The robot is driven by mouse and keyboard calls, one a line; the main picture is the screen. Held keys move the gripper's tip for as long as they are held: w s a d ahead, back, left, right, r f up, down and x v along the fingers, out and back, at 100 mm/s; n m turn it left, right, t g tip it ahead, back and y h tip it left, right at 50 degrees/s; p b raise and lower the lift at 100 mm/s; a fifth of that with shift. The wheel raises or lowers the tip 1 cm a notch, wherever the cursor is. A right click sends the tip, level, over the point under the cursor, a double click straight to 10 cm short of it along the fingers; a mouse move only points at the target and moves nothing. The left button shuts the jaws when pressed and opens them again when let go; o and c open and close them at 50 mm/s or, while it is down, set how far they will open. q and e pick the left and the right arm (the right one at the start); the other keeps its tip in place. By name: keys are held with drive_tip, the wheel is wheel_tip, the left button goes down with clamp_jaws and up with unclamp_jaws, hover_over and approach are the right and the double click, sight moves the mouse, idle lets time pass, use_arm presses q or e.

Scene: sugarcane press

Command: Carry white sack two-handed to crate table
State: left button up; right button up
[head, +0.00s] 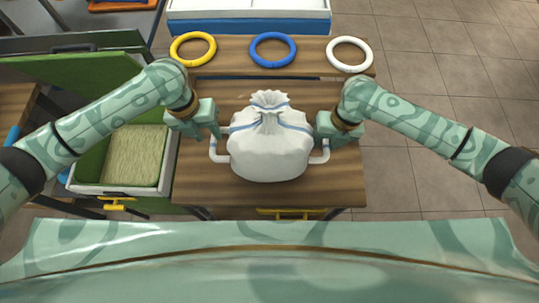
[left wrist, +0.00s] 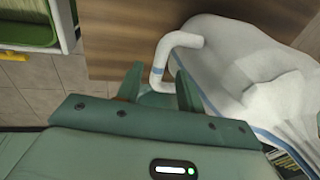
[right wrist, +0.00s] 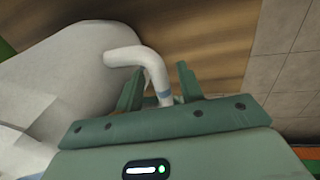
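The white sack (head: 270,150) with blue stripes and a gathered, tied top stands upright on the wooden table (head: 335,192). A white tube handle sticks out on each side: the left one (left wrist: 163,58) and the right one (right wrist: 150,65). My left gripper (left wrist: 160,85) is open, with the left handle between its spread fingers and gaps visible beside it. My right gripper (right wrist: 158,85) is open, with the right handle between its fingers. In the head view, my left gripper (head: 212,130) and right gripper (head: 325,124) flank the sack. The handles' lower ends are partly hidden by the grippers.
Yellow (head: 193,49), blue (head: 273,49) and white (head: 349,54) rings lie along the table's far side. An open green-lidded crate (head: 100,190) with a pale green filling stands at left. A white, blue-edged tray (head: 250,27) is beyond. Tiled floor lies right.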

drive_tip(key=shift+r, duration=0.15)
use_arm(q)
drive_tip(key=v, duration=0.7)
use_arm(e)
drive_tip(key=v, duration=1.1)
drive_tip(key=shift+r, duration=0.4)
use_arm(q)
drive_tip(key=shift+a+r, duration=0.1)
drive_tip(key=shift+r, duration=0.05)
use_arm(e)
drive_tip(key=shift+r, duration=0.1)
